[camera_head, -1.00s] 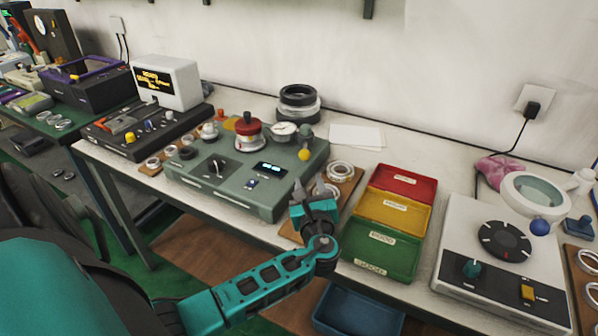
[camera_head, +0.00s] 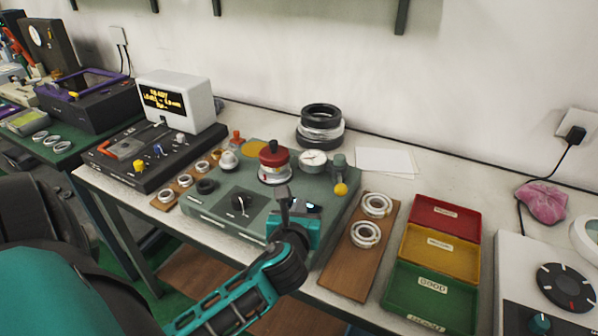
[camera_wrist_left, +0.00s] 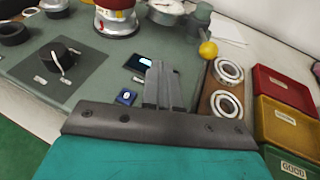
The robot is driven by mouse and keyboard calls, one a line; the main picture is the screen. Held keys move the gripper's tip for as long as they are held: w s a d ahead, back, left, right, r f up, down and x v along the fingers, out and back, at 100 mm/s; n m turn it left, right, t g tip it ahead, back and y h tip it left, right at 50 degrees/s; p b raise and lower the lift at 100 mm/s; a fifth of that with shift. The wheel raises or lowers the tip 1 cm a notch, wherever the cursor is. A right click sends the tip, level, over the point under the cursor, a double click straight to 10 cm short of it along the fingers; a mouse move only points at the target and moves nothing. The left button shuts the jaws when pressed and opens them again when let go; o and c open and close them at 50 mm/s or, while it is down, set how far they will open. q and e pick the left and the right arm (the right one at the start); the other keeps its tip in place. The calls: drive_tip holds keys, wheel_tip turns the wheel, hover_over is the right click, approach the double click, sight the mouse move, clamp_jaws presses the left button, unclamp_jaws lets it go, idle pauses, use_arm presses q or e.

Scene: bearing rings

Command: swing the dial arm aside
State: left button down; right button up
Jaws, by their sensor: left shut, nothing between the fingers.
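The dial arm shows as a round white dial gauge (camera_head: 313,159) beside a grey-green post (camera_head: 340,163) with a yellow ball knob (camera_head: 341,189), at the right rear of the green test device (camera_head: 225,217). In the left wrist view the yellow knob (camera_wrist_left: 208,50) is ahead and right of my fingers, and the dial (camera_wrist_left: 166,10) is at the top. My left gripper (camera_head: 284,194) is shut and empty, over the front right part of the device, apart from the knob. It hides part of the device's small display. My right gripper is not in view.
A red-topped round piece (camera_head: 273,163) stands left of the dial. A wooden board (camera_head: 354,265) with two bearing rings lies to the right, then red, yellow and green bins (camera_head: 428,297). Black and silver rings (camera_head: 320,126) are stacked behind. White paper (camera_head: 386,161) lies on the bench.

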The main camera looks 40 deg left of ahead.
use_arm(q)
drive_tip(key=shift+w+a+r, duration=0.1)
drive_tip(key=shift+a, duration=0.1)
drive_tip(key=x, duration=0.4)
drive_tip(key=b+x, duration=0.1)
drive_tip(key=x, duration=0.7)
drive_tip(key=shift+w+r+b, duration=0.3)
drive_tip(key=shift+w, duration=0.1)
drive_tip(key=shift+w+a, duration=0.25)
drive_tip(key=shift+w, duration=0.15)
